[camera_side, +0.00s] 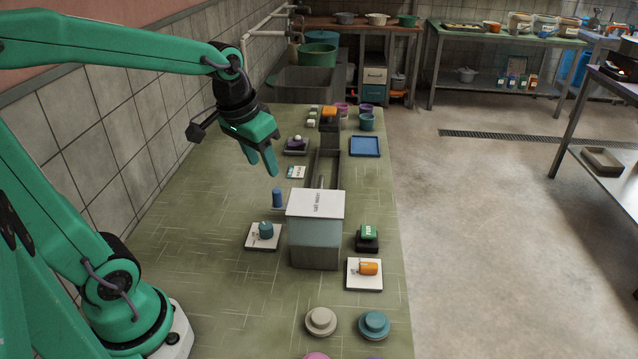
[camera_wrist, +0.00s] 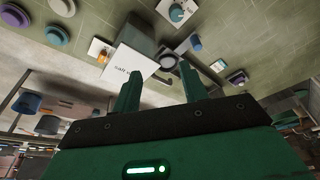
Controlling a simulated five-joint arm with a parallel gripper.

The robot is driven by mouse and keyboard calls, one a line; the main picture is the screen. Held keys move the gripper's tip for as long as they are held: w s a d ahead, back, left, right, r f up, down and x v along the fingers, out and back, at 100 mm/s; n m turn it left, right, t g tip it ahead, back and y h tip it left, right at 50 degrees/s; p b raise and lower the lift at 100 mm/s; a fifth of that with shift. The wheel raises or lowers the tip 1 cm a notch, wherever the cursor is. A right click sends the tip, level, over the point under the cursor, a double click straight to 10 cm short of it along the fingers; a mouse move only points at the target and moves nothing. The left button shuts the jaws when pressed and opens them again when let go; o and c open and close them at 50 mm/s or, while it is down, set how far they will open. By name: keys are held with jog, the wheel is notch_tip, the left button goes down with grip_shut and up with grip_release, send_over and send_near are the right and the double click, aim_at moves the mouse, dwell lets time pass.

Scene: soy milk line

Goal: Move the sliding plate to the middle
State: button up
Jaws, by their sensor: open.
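My gripper (camera_side: 263,165) is open and empty, in the air above and left of a long dark channel (camera_side: 327,165). Its two green fingers also show apart in the wrist view (camera_wrist: 160,78). A white plate (camera_side: 316,203) with black lettering lies flat on top of a grey box (camera_side: 315,245), at the near end of the channel. The lettered plate also shows in the wrist view (camera_wrist: 125,70). I cannot tell for sure which part is the sliding plate. A thin upright piece stands just behind the lettered plate. The box hides the near end of the channel.
A blue cylinder (camera_side: 277,198) stands left of the box. A teal knob (camera_side: 266,230) sits on a white base to its left; a green button (camera_side: 368,233) and an orange switch (camera_side: 369,268) are to its right. A blue tray (camera_side: 364,146) lies further back. The front left bench is clear.

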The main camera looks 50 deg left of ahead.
jog(key=w+a+f+n+g, duration=0.1)
jog(key=w+a+f+g, duration=0.1)
jog(key=w+a+f, duration=0.35)
jog(key=g, duration=0.1)
send_over(277, 191)
jog(key=shift+n+h, duration=0.3)
jog(key=shift+n, duration=0.1)
jog(key=f, duration=0.4)
jog(key=shift+s+d+f, duration=0.2)
jog(key=shift+d+f, duration=0.05)
jog(key=shift+f, duration=0.15)
jog(key=shift+w+a+f, duration=0.2)
jog(key=shift+a+f, duration=0.15)
jog(key=shift+f, duration=0.15)
jog(key=shift+f, duration=3.9)
grip_shut()
